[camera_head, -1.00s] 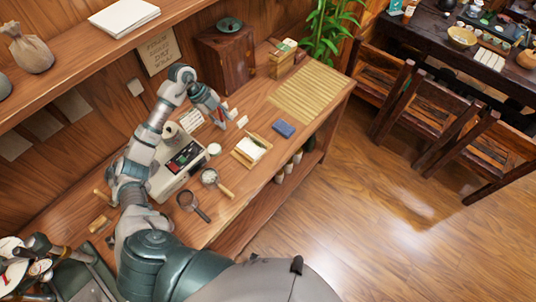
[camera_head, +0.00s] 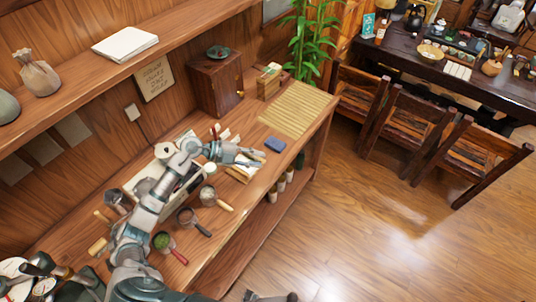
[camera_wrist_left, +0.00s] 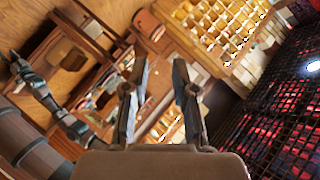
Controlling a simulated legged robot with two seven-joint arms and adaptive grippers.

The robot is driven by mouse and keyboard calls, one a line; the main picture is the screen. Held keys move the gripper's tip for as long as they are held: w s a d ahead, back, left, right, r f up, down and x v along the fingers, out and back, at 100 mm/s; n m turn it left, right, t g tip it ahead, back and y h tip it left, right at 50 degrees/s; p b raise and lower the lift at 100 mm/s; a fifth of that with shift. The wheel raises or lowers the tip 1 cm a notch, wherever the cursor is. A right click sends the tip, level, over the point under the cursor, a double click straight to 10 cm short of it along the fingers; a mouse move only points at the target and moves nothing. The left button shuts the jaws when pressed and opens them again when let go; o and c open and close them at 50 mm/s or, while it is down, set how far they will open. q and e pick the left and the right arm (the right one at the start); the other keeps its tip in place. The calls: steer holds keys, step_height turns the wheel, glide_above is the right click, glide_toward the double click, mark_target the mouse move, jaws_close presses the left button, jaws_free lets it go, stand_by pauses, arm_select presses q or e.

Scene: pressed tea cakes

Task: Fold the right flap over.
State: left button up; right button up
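A white sheet or packet (camera_head: 245,171) lies on a small light wooden tray (camera_head: 235,176) on the workbench. It is too small and too covered for me to make out its flaps. My left gripper (camera_head: 262,159) reaches in from the left over the tray and hides part of it. I cannot tell whether it touches the paper. In the left wrist view its two fingers (camera_wrist_left: 158,98) stand apart with nothing held between them. My right gripper is not clearly in view.
A blue block (camera_head: 275,145) lies just beyond the tray, with a slatted bamboo mat (camera_head: 297,110) behind. A scale (camera_head: 195,180), a strainer (camera_head: 210,195) and a magnifier (camera_head: 190,218) crowd the near side. The bench's front edge is close to the tray.

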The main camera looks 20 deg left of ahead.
arm_select(q)
steer(key=d+r+n+t+h, duration=0.1)
steer(key=d+r+t+h, duration=0.2)
steer(key=d+r+t, duration=0.1)
steer(key=shift+d+r+n, duration=0.15)
steer(key=shift+d+n, duration=0.05)
steer(key=shift+n, duration=0.1)
